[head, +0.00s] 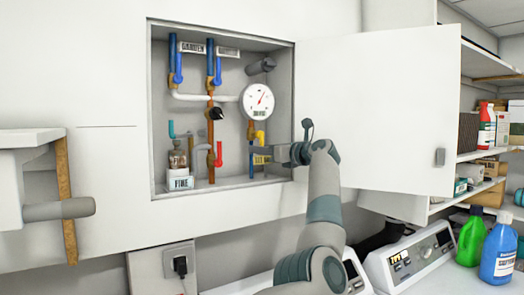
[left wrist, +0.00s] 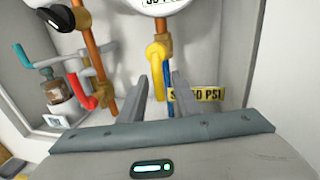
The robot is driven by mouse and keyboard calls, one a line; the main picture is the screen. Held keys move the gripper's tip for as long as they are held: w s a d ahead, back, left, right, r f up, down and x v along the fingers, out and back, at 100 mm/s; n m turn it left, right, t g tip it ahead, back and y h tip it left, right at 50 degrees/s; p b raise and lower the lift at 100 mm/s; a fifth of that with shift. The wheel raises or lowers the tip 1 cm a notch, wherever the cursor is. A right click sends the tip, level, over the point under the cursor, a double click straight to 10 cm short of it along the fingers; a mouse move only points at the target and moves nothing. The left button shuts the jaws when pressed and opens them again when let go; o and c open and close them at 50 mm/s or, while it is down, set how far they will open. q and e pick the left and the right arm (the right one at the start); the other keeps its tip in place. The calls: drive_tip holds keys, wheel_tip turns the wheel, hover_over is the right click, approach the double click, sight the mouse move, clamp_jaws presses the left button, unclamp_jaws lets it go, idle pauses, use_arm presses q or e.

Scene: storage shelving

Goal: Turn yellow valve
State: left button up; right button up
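The yellow valve handle (head: 260,136) sits on the right-hand copper and blue pipe in the open wall cabinet, below the round white gauge (head: 258,102). My left gripper (head: 279,154) is inside the cabinet opening, just right of and below the handle. In the left wrist view the yellow handle (left wrist: 157,60) hangs down, its lower end close to the left finger. The two fingers of the left gripper (left wrist: 167,80) are apart, with the blue pipe between them. I cannot tell whether a finger touches the handle. My right gripper is not in view.
The white cabinet door (head: 385,110) stands open to the right. A red valve handle (head: 219,153), a black valve knob (head: 216,113) and a bottle (head: 178,158) are further left in the cabinet. A yellow pressure label (left wrist: 196,95) is beside the right finger. Shelves are at far right.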

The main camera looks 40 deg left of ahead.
use_arm(q)
drive_tip(key=shift+d, duration=0.15)
drive_tip(key=shift+s+d, duration=0.1)
drive_tip(key=shift+d, duration=0.1)
drive_tip(key=s+d+b, duration=0.3)
drive_tip(key=d+b, duration=0.4)
drive_tip(key=d, duration=0.9)
drive_tip(key=shift+d, duration=0.2)
